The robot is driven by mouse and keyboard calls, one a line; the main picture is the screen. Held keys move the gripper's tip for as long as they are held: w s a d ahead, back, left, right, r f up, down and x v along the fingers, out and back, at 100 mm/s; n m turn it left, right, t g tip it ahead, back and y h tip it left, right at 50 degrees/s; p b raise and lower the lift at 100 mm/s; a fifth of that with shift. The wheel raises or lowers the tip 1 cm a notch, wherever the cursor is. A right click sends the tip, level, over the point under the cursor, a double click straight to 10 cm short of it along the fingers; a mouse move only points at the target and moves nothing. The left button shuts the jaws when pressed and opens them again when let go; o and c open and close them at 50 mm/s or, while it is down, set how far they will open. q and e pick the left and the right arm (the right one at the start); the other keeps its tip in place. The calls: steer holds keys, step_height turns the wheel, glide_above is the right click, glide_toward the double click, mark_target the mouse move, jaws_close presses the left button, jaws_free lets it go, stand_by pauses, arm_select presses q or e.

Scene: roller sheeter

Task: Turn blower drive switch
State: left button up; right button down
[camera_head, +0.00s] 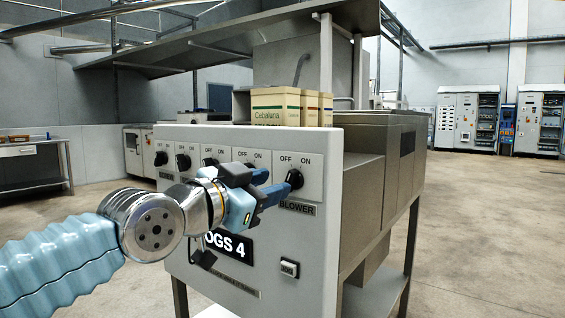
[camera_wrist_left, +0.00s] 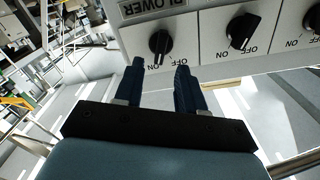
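The blower drive switch (camera_head: 295,179) is a black rotary knob marked OFF and ON, at the right end of a row on the grey panel (camera_head: 320,225), above a BLOWER label (camera_head: 297,208). It also shows in the left wrist view (camera_wrist_left: 160,42). My left gripper (camera_head: 275,184) is in front of the panel with its dark blue fingers pointing at this knob. In the wrist view my left gripper (camera_wrist_left: 160,68) is open and empty, and the knob appears between and just beyond the fingertips. I cannot tell whether they touch. My right gripper is not in view.
Several similar knobs line the panel to the left, the nearest (camera_wrist_left: 241,31) close beside the blower knob. A small switch (camera_head: 289,268) sits lower on the panel. Boxes (camera_head: 275,106) stand on top of the machine. The floor (camera_head: 490,220) to the right is clear.

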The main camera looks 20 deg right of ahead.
mark_target(288, 179)
arm_select(q)
steer(key=shift+p+x, duration=0.35)
steer(key=shift+x, duration=1.95)
jaws_close()
